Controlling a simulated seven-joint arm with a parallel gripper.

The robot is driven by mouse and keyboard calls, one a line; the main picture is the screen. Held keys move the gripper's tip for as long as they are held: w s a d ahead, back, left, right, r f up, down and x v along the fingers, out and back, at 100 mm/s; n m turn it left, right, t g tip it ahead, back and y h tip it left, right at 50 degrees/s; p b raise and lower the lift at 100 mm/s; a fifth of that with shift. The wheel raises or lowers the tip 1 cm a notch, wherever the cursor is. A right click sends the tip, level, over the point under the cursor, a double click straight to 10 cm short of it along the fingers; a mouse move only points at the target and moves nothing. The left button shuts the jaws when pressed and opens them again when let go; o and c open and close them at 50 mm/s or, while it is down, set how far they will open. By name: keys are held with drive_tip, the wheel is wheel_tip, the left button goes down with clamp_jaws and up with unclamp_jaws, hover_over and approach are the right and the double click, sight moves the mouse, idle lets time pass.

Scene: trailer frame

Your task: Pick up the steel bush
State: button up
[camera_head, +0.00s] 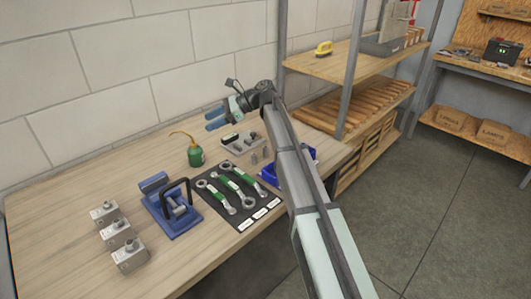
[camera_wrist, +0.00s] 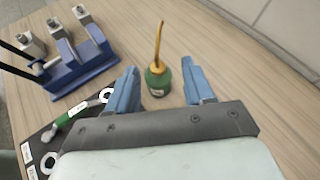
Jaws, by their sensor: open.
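My gripper (camera_head: 216,119) is raised above the back of the wooden bench, near the wall. Its blue fingers are apart with nothing between them; they also show in the wrist view (camera_wrist: 160,88). In that view a green oil can with a brass spout (camera_wrist: 156,78) appears beyond the gap between the fingers, apart from them. Small grey metal pieces (camera_head: 254,158) stand on the bench between a light grey block and the wrench mat, right of the oil can. They are too small to tell which is the steel bush. None of them shows in the wrist view.
The light grey block (camera_head: 236,145) holds small parts. A dark mat (camera_head: 241,219) carries green-handled wrenches. A blue clamp fixture (camera_head: 170,208) and three metal blocks (camera_head: 117,235) stand at left. A blue bin (camera_head: 270,174) is partly behind my arm. The bench's left back is clear.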

wheel_tip(320, 180, up, 2)
drive_tip(key=h, duration=0.1)
drive_tip(key=m+t+h, duration=0.2)
drive_tip(key=m+h, duration=0.1)
drive_tip(key=h, duration=0.9)
approach(266, 147)
drive_tip(key=f, duration=0.5)
drive_tip(key=shift+a, duration=0.3)
drive_tip(key=shift+d+f, duration=0.2)
drive_tip(key=shift+f, duration=1.15)
drive_tip(key=shift+d+f, duration=0.15)
drive_tip(key=shift+f, duration=1.2)
drive_tip(key=shift+c, duration=0.3)
clamp_jaws()
